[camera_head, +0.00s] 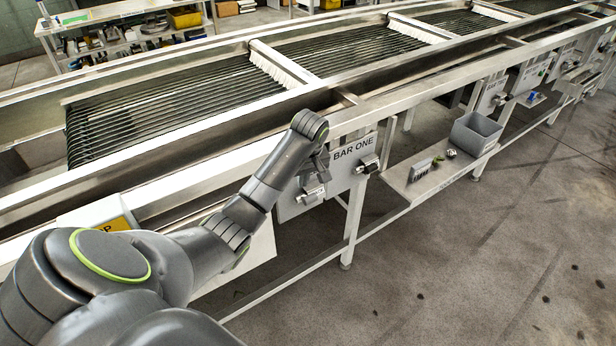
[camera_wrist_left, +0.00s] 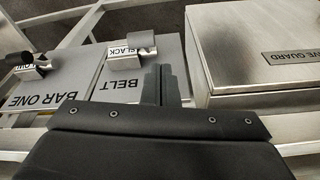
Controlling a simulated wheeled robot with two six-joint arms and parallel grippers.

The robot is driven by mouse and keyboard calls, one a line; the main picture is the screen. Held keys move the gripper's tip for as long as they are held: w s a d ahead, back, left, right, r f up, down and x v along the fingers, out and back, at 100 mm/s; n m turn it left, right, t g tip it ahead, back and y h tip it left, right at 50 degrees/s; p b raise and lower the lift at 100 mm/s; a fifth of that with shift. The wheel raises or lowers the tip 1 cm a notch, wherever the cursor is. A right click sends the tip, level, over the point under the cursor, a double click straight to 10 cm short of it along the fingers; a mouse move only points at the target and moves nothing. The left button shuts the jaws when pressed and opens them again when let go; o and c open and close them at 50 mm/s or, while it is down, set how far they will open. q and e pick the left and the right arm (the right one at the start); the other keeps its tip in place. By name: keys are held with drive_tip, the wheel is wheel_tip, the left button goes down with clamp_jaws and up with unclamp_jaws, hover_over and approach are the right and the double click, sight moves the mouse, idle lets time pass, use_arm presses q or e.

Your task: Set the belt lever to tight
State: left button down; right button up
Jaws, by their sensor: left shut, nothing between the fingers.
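The belt lever (camera_wrist_left: 140,42) is a short metal cylinder on a grey plate marked BELT (camera_wrist_left: 125,85), which reads upside down in the left wrist view. A SLACK label (camera_wrist_left: 121,51) shows beside the lever; no TIGHT label can be made out. In the head view the lever (camera_head: 312,194) is on the plate left of BAR ONE. My left gripper (camera_head: 322,164) is shut and empty, just above the lever in the head view. Its dark fingers (camera_wrist_left: 162,84) stand over the BELT plate in the wrist view, beside the lever and apart from it. My right gripper is not in view.
The BAR ONE plate (camera_head: 352,150) with its own similar lever (camera_head: 368,164) is next to it. A metal guard box (camera_wrist_left: 245,45) stands on the other side. The frame rail (camera_head: 400,98) runs above the plates. A shelf with a grey bin (camera_head: 475,134) is further right.

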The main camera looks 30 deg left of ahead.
use_arm(q)
drive_tip(key=w+a+r+n, duration=0.1)
drive_tip(key=w+r+n, duration=0.1)
drive_tip(key=w+r, duration=0.2)
wheel_tip(320, 180, up, 3)
drive_tip(key=shift+f+n+g, duration=0.15)
drive_tip(key=shift+n+g, duration=0.15)
drive_tip(key=p, duration=0.2)
hover_over(305, 199)
drive_tip(key=w+a, duration=0.2)
drive_tip(key=w, duration=0.1)
drive_tip(key=x, duration=0.3)
drive_tip(key=d+x, duration=0.1)
drive_tip(key=x, duration=0.2)
drive_tip(key=s+x, duration=0.1)
drive_tip(key=x, duration=0.3)
drive_tip(key=shift+d+f, duration=0.25)
drive_tip(key=shift+d, duration=0.1)
drive_tip(key=shift+s+d+f, duration=0.2)
drive_tip(key=shift+d+f, duration=0.5)
drive_tip(key=shift+f, duration=0.25)
drive_tip(key=shift+s+d+f+p, duration=0.15)
drive_tip(key=shift+d+f+p, duration=0.15)
drive_tip(key=shift+f, duration=0.25)
drive_tip(key=shift+a, duration=0.1)
